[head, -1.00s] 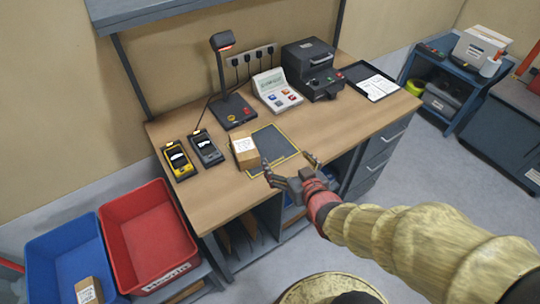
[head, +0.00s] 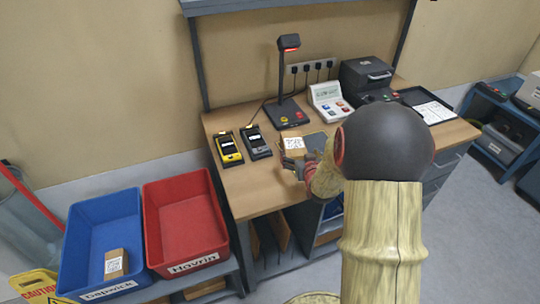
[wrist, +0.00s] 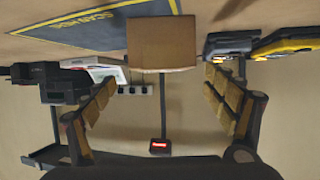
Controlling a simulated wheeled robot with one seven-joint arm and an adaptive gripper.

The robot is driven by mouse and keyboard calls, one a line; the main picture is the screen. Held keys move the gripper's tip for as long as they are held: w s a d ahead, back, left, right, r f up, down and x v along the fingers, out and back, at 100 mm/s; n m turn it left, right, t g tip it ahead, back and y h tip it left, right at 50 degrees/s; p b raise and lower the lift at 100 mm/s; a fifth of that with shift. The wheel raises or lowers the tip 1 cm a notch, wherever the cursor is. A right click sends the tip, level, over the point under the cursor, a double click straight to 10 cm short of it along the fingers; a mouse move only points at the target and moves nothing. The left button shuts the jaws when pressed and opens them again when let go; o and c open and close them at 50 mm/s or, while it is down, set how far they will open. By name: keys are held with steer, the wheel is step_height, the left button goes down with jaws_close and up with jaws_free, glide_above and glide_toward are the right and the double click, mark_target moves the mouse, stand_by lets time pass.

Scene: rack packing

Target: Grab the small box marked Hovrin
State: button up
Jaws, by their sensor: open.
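A small brown cardboard box (head: 293,143) with a white label stands on the workbench; the label's print is too small to read. In the wrist view the box (wrist: 162,44) shows a plain brown face, centred ahead of the two fingers. My gripper (head: 303,165) is at the bench's front side, just in front of the box, and hides its lower part in the head view. In the wrist view my gripper (wrist: 160,80) is open, its padded fingers wide apart with nothing between them. I cannot tell the exact gap to the box.
A red bin (head: 185,222) marked Hovrin and a blue bin (head: 88,225) holding another small box (head: 114,263) stand left of the bench. Yellow (head: 229,150) and grey (head: 255,142) handheld devices lie left of the bench box. A lamp stand (head: 288,110) rises behind it.

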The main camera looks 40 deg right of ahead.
mark_target(295, 146)
steer(key=shift+w+d+f, duration=0.15)
steer(key=shift+w+f, duration=0.2)
steer(key=shift+w, duration=0.1)
steer(key=x, duration=0.2)
steer(key=b+x, duration=0.1)
steer(key=x, duration=0.1)
steer(key=b+x, duration=0.1)
steer(key=x, duration=0.2)
steer(key=shift+w+r, duration=0.15)
steer(key=shift+r, duration=0.1)
steer(key=shift+c, duration=1.1)
steer(key=shift+r, duration=0.1)
steer(key=c, duration=1.3)
steer(key=shift+c, duration=0.2)
